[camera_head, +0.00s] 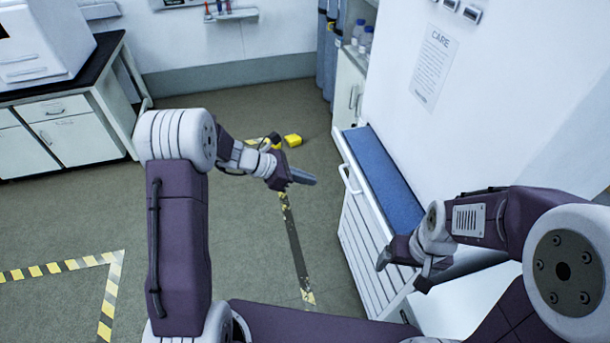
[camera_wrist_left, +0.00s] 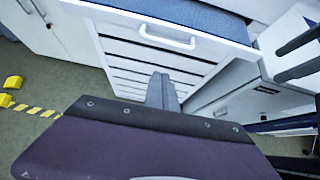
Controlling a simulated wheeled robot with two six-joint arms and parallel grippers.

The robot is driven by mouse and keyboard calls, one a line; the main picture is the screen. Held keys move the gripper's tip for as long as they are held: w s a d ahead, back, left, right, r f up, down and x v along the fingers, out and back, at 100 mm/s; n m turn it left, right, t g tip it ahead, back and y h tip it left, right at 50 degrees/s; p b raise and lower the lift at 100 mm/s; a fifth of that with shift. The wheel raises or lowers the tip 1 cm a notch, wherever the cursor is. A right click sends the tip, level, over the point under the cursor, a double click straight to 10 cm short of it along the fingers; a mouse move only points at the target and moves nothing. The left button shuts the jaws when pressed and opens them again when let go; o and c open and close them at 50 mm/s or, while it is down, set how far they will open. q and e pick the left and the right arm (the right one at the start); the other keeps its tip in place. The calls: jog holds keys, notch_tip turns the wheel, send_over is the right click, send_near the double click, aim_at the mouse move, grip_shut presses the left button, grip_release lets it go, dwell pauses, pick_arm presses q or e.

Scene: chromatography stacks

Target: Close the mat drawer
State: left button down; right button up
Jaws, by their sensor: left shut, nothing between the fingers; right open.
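The mat drawer (camera_head: 342,146) is the top drawer of a white cabinet at the right in the head view. It is pulled out, with a blue mat (camera_head: 378,172) inside and a white bar handle (camera_head: 347,180) on its front. The drawer front and handle also show in the left wrist view (camera_wrist_left: 168,38). My left gripper (camera_head: 308,179) is shut and empty, in the air left of the drawer front, apart from the handle. Its narrow closed fingers show in the left wrist view (camera_wrist_left: 160,88). My right gripper (camera_head: 402,272) is open near the drawer's near end; contact cannot be told.
More white drawer fronts (camera_head: 362,235) lie below the mat drawer. A white wall with a notice (camera_head: 434,67) rises behind it. A yellow object (camera_head: 293,140) lies on the floor beyond my left gripper. The floor left of the cabinet is open, with striped tape (camera_head: 292,245).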

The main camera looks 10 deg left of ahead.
aim_at(378, 171)
pick_arm(q)
jog(key=w+d+f+p, duration=0.1)
jog(key=w+d+f, duration=0.1)
jog(key=d, duration=0.5)
jog(key=shift+w+d+f, duration=0.15)
jog(key=shift+w+d, duration=0.15)
jog(key=shift+w, duration=0.15)
pick_arm(e)
jog(key=shift+s+r, duration=0.1)
jog(key=shift+r, duration=0.5)
pick_arm(q)
jog(key=w+d, duration=0.1)
jog(key=d, duration=0.3)
jog(key=w+d, duration=0.2)
jog(key=d, duration=0.2)
jog(key=w+d, duration=0.1)
jog(key=d, duration=0.3)
jog(key=shift+w+d, duration=0.1)
jog(key=shift+w, duration=0.3)
jog(key=shift+w+d, duration=0.15)
jog(key=shift+w, duration=0.15)
jog(key=shift+s, duration=0.1)
pick_arm(e)
jog(key=shift+w+a+r, duration=0.2)
jog(key=shift+w+a, duration=0.25)
jog(key=shift+w, duration=0.35)
pick_arm(q)
jog(key=shift+d, duration=0.1)
